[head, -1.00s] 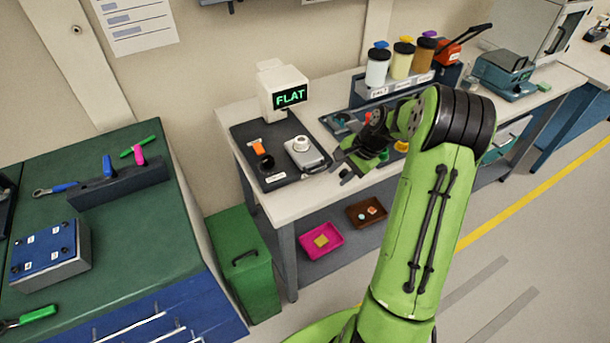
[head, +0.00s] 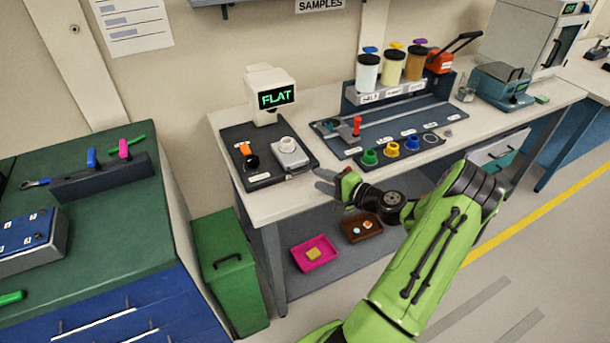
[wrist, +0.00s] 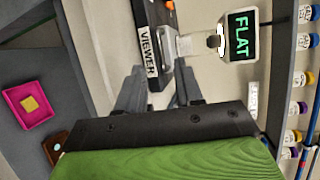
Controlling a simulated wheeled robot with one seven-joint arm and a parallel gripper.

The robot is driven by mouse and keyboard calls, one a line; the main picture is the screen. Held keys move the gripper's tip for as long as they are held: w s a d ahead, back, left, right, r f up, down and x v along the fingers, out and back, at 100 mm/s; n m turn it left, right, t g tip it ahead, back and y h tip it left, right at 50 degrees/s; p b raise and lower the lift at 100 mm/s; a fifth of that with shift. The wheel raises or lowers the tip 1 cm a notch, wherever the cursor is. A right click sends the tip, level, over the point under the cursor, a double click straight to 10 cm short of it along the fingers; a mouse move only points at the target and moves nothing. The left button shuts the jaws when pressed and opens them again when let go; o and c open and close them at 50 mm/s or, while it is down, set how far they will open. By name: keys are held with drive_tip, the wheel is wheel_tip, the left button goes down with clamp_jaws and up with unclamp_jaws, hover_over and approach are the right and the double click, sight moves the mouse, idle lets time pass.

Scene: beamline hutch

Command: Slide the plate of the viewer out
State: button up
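The viewer is a dark base (head: 265,178) at the left end of the white bench, carrying a grey block (head: 290,155) with a white knob. Its VIEWER label (wrist: 148,52) shows in the wrist view, beside the pale grey block (wrist: 196,42). I cannot clearly make out the plate as a separate part. A screen (head: 277,97) behind reads FLAT; it also shows in the wrist view (wrist: 241,36). My gripper (head: 324,181) is just off the bench's front edge, right of the viewer's front corner. In the wrist view its fingers (wrist: 158,90) are apart, with nothing held between them.
A dark blue tray (head: 440,112) with a red-handled part and coloured knobs lies to the right. Jars (head: 391,66) stand behind it. A pink tray (head: 314,253) and a brown tray (head: 361,229) sit on the lower shelf. A green bin (head: 231,270) stands left of the bench.

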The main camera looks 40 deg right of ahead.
sight(303, 172)
drive_tip(key=x, duration=0.6)
drive_tip(key=shift+w, duration=0.25)
clamp_jaws()
idle(1.0)
